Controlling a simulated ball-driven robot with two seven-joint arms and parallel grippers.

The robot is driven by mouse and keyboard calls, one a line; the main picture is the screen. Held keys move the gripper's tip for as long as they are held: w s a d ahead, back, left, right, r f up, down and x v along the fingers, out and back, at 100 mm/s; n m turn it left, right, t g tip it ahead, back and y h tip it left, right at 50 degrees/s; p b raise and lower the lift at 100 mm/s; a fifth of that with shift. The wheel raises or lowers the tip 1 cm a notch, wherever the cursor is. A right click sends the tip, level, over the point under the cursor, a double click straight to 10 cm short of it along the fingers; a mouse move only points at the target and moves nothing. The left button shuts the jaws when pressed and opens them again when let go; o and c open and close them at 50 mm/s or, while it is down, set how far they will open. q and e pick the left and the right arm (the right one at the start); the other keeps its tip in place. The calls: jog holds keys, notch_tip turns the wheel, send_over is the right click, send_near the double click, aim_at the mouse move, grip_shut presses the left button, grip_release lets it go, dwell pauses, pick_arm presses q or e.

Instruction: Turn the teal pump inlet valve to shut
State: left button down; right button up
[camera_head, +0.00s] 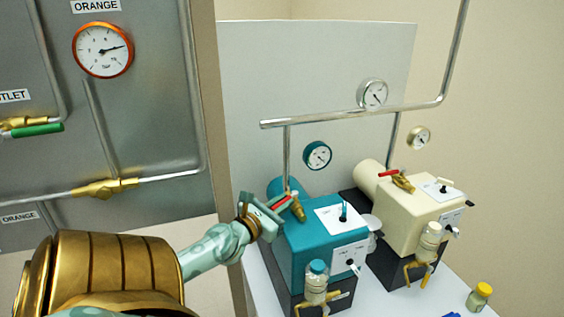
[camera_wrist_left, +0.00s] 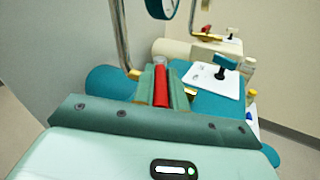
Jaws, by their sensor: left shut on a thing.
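The teal pump (camera_head: 300,245) stands on a black base on the white bench. Its inlet valve has a brass body (camera_head: 298,210) and a red lever (camera_head: 281,201), below a steel pipe. My left gripper (camera_head: 277,205) reaches in from the left and is shut on the red lever. In the left wrist view the red lever (camera_wrist_left: 160,86) lies lengthwise between the green fingers (camera_wrist_left: 160,88), above the teal housing (camera_wrist_left: 205,105). The fingers and palm hide part of the lever and most of the valve body. My right gripper is not in view.
A cream pump (camera_head: 425,205) with its own red-levered valve (camera_head: 389,173) stands close on the right. A teal gauge (camera_head: 318,155) is behind. A grey panel (camera_head: 140,120) stands at the left. A yellow-capped jar (camera_head: 479,297) sits at the bench's front right.

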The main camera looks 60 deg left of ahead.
aim_at(282, 202)
pick_arm(q)
jog(key=shift+f, duration=0.1)
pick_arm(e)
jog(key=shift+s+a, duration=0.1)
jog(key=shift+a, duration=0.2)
pick_arm(q)
jog(key=c, duration=1.4)
grip_release()
jog(key=shift+c, duration=0.2)
